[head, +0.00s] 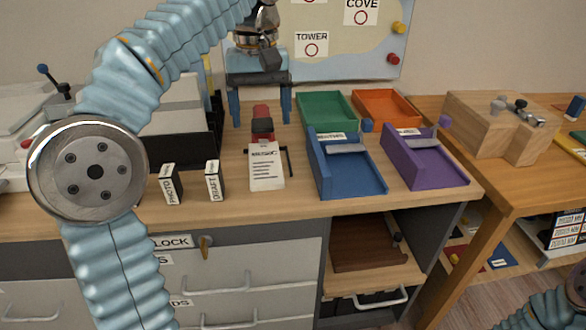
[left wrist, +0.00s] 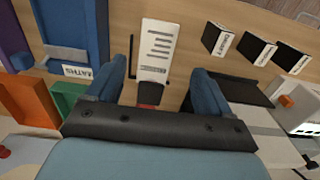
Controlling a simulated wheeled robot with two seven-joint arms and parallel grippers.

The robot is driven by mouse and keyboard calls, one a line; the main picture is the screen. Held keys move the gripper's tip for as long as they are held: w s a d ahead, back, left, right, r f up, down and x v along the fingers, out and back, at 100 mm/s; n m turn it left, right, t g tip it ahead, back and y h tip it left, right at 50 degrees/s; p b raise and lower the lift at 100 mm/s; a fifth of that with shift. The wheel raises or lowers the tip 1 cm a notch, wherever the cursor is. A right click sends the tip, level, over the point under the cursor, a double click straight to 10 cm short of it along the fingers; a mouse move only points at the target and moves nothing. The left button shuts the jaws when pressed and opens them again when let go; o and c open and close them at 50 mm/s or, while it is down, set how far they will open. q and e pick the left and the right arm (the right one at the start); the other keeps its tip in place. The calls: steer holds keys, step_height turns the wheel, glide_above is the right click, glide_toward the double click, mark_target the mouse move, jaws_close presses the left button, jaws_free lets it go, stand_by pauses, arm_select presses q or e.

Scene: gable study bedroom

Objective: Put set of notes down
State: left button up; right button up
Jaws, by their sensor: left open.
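The set of notes (head: 266,168), a white printed sheet with a red clip at its far end, rests on the wooden desk. In the left wrist view the notes (left wrist: 155,50) show between the fingers, the red part partly hidden by the gripper body. My left gripper (head: 261,108) is open, its two blue fingers pointing down on either side of the red end. No contact between fingers and notes shows. My right gripper is out of view; only part of my right arm shows at the lower right.
Small black-and-white label blocks (head: 213,181) stand left of the notes. A blue tray (head: 348,180), purple tray (head: 425,170), green tray (head: 326,108) and orange tray (head: 386,105) sit to the right. A thin black rod (head: 289,162) is beside the notes. Bare desk lies in front.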

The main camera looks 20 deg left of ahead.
arm_select(q)
steer(key=b, duration=0.2)
glide_above(266, 175)
step_height(266, 175, down, 8)
steer(key=shift+s+r, duration=0.1)
step_height(266, 175, down, 6)
steer(key=shift+r+b, duration=0.1)
steer(key=shift+b, duration=0.65)
steer(key=shift+c, duration=0.2)
steer(key=c, duration=0.8)
